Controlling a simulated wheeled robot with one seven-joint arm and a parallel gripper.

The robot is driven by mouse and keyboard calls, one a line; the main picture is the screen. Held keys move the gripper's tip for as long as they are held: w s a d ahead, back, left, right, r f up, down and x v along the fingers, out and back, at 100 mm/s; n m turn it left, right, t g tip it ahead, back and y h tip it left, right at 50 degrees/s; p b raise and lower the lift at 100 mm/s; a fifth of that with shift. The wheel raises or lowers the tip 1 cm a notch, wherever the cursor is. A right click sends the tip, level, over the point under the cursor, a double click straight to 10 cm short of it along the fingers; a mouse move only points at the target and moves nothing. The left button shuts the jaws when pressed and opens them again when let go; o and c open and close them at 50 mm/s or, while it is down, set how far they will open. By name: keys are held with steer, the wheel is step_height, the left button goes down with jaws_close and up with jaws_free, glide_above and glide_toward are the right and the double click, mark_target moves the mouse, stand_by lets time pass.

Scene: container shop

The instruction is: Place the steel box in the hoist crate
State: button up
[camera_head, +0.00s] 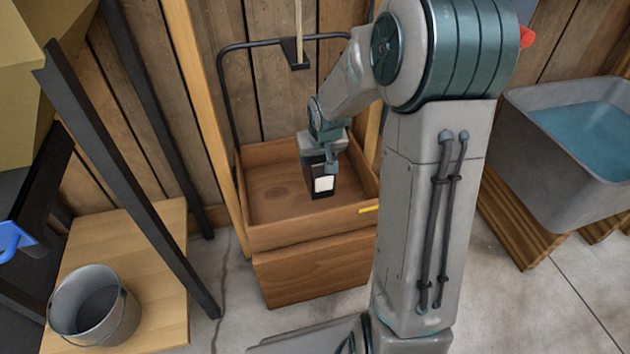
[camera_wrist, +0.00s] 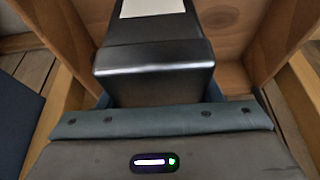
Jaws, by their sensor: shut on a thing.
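The hoist crate (camera_head: 318,240) is an open wooden box with a black hanging frame; it stands upright near the plank wall. The steel box (camera_head: 320,180) is dark with a pale label and is in my gripper (camera_head: 322,160), over the crate's opening. In the wrist view the dark steel box (camera_wrist: 155,65) fills the middle, with the crate's wooden walls (camera_wrist: 245,30) around it. My gripper (camera_wrist: 160,120) is shut on the box. I cannot tell whether the box's lower end touches the crate floor.
A metal bucket (camera_head: 95,305) stands on a wooden platform (camera_head: 150,245) at the left. Dark metal posts (camera_head: 130,180) rise beside the crate. A grey tub of water (camera_head: 575,150) stands on wooden supports at the right. Bare concrete floor lies between.

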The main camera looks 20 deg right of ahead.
steer(key=shift+f+b, duration=1.25)
steer(key=shift+f, duration=1.75)
steer(key=shift+f, duration=0.2)
steer(key=o, duration=1.4)
steer(key=shift+r, duration=0.15)
